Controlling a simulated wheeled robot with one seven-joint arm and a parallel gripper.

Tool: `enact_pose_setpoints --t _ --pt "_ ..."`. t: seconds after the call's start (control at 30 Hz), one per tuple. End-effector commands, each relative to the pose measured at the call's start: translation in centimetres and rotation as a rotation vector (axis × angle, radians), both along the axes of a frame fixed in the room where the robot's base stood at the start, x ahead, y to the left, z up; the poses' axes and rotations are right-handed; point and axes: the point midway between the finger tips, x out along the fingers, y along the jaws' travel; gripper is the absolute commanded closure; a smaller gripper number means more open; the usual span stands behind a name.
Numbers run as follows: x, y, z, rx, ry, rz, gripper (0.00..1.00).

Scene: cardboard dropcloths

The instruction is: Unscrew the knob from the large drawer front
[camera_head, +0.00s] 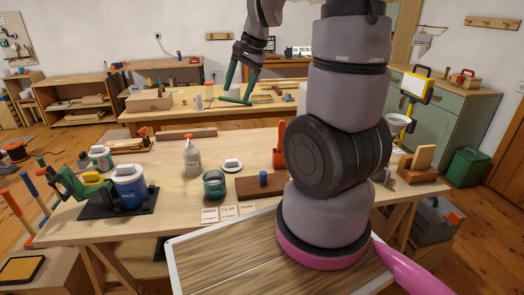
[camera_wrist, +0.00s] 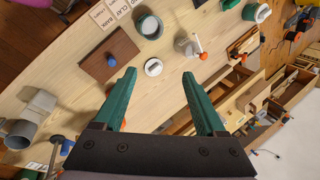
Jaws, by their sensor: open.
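A dark brown drawer front (camera_head: 248,188) lies flat on the near workbench, left of my arm in the head view. A blue knob (camera_head: 263,178) stands up from its face. In the wrist view the drawer front (camera_wrist: 122,48) and its blue knob (camera_wrist: 111,61) are at upper left, beyond and left of the left fingertip. My gripper (camera_head: 238,95) is raised high above the benches. Its green fingers are spread apart and empty, as the wrist view also shows (camera_wrist: 159,73). It is apart from the knob.
Labelled cards (camera_head: 228,212) lie in front. A blue jug (camera_head: 130,186) stands at left.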

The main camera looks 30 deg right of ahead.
Motion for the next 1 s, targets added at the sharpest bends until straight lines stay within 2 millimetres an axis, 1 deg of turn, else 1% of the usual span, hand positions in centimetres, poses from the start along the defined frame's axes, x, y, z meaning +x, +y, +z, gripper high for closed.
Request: enact_pose_setpoints --t 0.03,0.17,0.2,0.27,0.3,0.37,0.4,0.5,0.6,0.7,0.87,1.0 --pt "1.0 -0.6 -2.4 0.001 0.047 -0.046 0.27" --pt "2.8 -2.3 -8.0 -0.007 0.141 -0.169 0.27" --pt "3.3 -2.9 -9.8 -0.013 0.168 -0.207 0.27" --pt "3.7 -3.9 -12.5 -0.028 0.208 -0.263 0.27" --pt "3.9 -4.5 -14.3 -0.041 0.234 -0.300 0.27" --pt "4.1 -5.6 -16.9 -0.062 0.268 -0.352 0.27" --pt "4.0 -6.3 -18.5 -0.078 0.289 -0.386 0.27" --pt "3.9 -7.8 -21.8 -0.116 0.328 -0.451 0.27" --pt "3.6 -8.9 -24.0 -0.144 0.350 -0.495 0.27" --pt "3.5 -9.5 -25.1 -0.160 0.361 -0.518 0.27" --pt "3.4 -9.7 -26.3 -0.164 0.365 -0.525 0.27" --pt "3.3 -9.7 -28.4 -0.163 0.367 -0.527 0.27"
